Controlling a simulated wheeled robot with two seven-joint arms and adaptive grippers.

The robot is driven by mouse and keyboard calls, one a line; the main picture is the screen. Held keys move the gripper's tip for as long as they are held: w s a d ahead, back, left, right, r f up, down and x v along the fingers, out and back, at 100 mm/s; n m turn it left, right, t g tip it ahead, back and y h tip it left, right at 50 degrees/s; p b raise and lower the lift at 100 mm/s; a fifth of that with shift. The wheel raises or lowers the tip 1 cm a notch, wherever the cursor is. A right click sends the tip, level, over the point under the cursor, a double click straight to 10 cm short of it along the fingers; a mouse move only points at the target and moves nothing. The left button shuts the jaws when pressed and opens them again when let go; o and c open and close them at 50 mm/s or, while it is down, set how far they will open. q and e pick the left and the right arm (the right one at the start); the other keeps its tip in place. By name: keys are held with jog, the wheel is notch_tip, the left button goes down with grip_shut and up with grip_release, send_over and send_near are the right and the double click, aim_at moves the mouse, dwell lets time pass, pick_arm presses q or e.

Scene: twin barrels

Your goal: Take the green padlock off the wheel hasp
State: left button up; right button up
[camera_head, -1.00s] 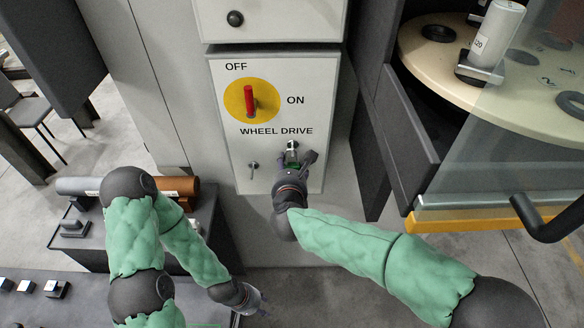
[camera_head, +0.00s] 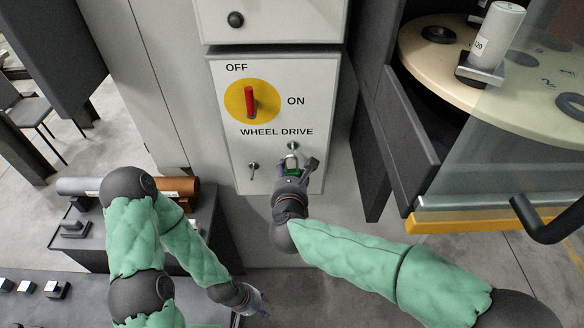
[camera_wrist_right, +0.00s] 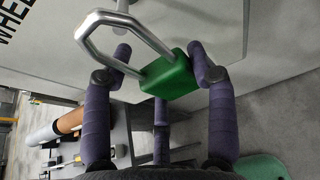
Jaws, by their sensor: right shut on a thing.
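The green padlock (camera_head: 291,171) is at the wheel drive panel (camera_head: 228,140), below the hasp (camera_head: 293,146). The wrist view shows its green body (camera_wrist_right: 170,76) and bright angular shackle (camera_wrist_right: 112,24). My right gripper (camera_head: 291,176) is shut on the padlock body; its purple fingers (camera_wrist_right: 162,66) are on either side of it. The shackle reaches up beside the hasp post (camera_wrist_right: 123,5); I cannot tell whether it still passes around it. My left gripper (camera_head: 253,301) hangs low, away from the panel; its finger opening is too small to tell.
A red switch handle (camera_head: 250,98) on a yellow disc stands above the hasp. A small toggle (camera_head: 253,165) is left of the padlock. A round table (camera_head: 415,50) with a grey cylinder (camera_head: 498,32) is behind glass at the right. A dark bench (camera_head: 205,222) stands lower left.

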jog(key=shift+s+r, duration=0.2)
jog(key=shift+s, duration=0.35)
jog(key=shift+s, duration=0.1)
jog(key=s, duration=0.6)
jog(key=shift+s, duration=0.4)
